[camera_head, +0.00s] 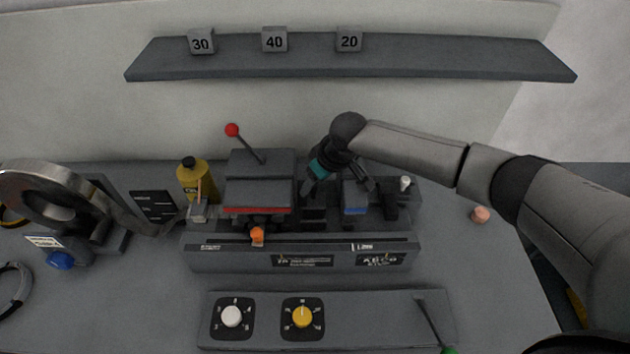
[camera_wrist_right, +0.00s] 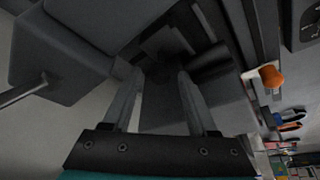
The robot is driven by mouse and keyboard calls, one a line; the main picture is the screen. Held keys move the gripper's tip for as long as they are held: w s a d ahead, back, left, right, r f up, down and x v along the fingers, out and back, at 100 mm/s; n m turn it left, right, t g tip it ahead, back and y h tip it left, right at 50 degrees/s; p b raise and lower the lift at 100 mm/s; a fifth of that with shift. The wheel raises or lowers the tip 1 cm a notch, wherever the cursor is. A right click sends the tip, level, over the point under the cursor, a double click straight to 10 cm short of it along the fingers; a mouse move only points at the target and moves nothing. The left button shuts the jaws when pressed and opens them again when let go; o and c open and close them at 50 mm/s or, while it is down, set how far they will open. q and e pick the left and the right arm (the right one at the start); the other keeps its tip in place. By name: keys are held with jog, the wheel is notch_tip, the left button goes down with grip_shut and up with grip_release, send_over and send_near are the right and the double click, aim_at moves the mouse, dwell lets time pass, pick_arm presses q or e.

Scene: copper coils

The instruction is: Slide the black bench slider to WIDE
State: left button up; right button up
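The black bench (camera_head: 300,256) stands in the middle of the table, with a slot and small white lettering along its front panel. An orange knob (camera_head: 257,237) sits at this slot, left of centre; it also shows at the right of the right wrist view (camera_wrist_right: 270,77). I cannot read which end is marked WIDE. My right gripper (camera_head: 338,190) is over the bench's right half, pointing down, right of the orange knob and apart from it. In the right wrist view its fingers (camera_wrist_right: 160,100) are spread, with dark bench parts beyond them. My left gripper is out of view.
A red-ball lever (camera_head: 232,130) rises behind the bench. A yellow bottle (camera_head: 195,180) and a grey ring-shaped machine (camera_head: 45,235) stand left. A dial panel (camera_head: 375,318) lies in front. A shelf (camera_head: 450,58) with number blocks hangs above. Table at right is mostly clear.

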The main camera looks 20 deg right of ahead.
grip_shut()
dwell(1.2)
